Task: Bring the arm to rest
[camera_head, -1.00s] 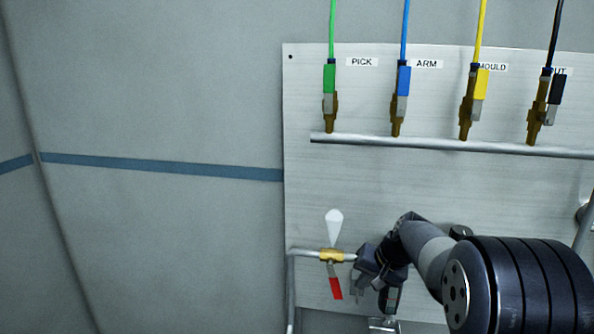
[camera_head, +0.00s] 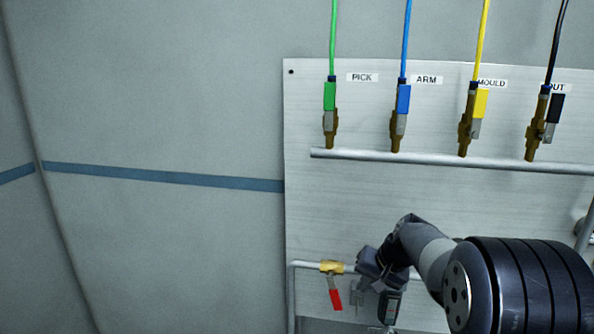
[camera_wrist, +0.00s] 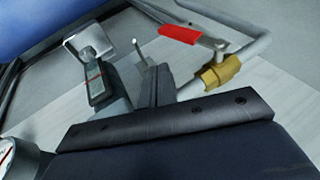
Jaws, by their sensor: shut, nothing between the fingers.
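My gripper (camera_head: 366,286) is at the lower middle of the head view, in front of the steel panel (camera_head: 450,210). In the wrist view my gripper's fingers (camera_wrist: 150,84) are shut with nothing between them. Beside it, to the left in the head view, is a brass valve (camera_head: 331,268) on a grey pipe, its red handle (camera_head: 336,299) hanging down, slightly tilted. The wrist view also shows the brass valve (camera_wrist: 222,71) and red handle (camera_wrist: 194,36), apart from the fingers. My forearm hides part of the panel.
A dark device with a small display (camera_head: 390,308) sits close to my gripper. Above, a horizontal pipe (camera_head: 430,159) carries brass fittings with green, blue, yellow and black hoses. Labels read PICK, ARM and MOULD; another is partly hidden. The wall (camera_head: 150,250) at left is clear.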

